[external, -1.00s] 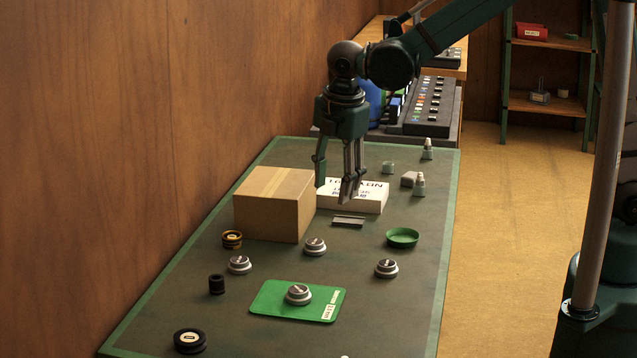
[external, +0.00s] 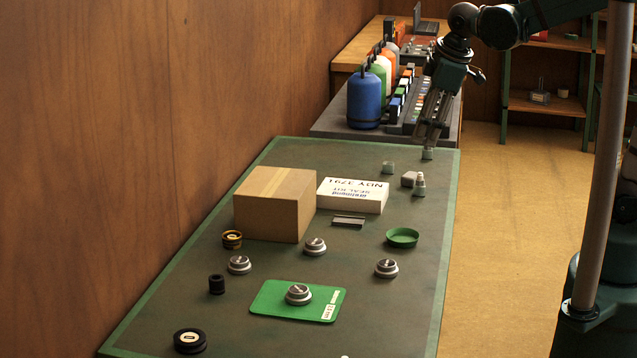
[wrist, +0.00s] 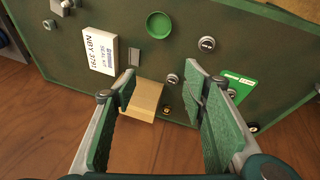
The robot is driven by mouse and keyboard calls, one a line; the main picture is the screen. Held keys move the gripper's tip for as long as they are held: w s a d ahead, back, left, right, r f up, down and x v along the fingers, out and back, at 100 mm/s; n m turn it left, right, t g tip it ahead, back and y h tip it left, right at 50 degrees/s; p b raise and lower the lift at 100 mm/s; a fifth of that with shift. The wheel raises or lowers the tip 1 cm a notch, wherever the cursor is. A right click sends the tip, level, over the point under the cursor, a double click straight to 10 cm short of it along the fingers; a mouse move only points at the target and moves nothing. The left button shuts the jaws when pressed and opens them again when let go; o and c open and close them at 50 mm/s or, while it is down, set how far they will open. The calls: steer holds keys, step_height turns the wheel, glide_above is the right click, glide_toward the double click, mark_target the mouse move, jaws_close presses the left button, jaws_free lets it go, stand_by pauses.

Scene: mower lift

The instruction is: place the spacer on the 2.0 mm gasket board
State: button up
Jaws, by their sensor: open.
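A green board (external: 268,298) with a white label lies at the front of the table; its print is too small to read surely. A silver round spacer-like piece (external: 298,293) sits on it. Similar silver pieces stand on the bare table: at left (external: 239,265), near the carton (external: 315,247) and at right (external: 386,268). My gripper (external: 428,140) is open and empty at the table's far right corner, well away from them. In the wrist view its fingers (wrist: 160,76) are spread, with the green board (wrist: 240,82) partly hidden by the right finger.
A cardboard carton (external: 273,204), white box (external: 352,195), grey block (external: 348,221) and green dish (external: 403,237) stand mid-table. Black rings (external: 190,341) and a small black cylinder (external: 216,285) lie at front left.

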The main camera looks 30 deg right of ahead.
steer(key=s+d+m+t, duration=0.1)
steer(key=s+d+m, duration=0.4)
steer(key=d, duration=0.4)
steer(key=s+d+m+t, duration=0.2)
steer(key=s+d+m, duration=0.3)
steer(key=d, duration=0.4)
steer(key=shift+s+d+r+m+h, duration=0.25)
steer(key=shift+s+r+m+h, duration=0.15)
steer(key=shift+m, duration=0.1)
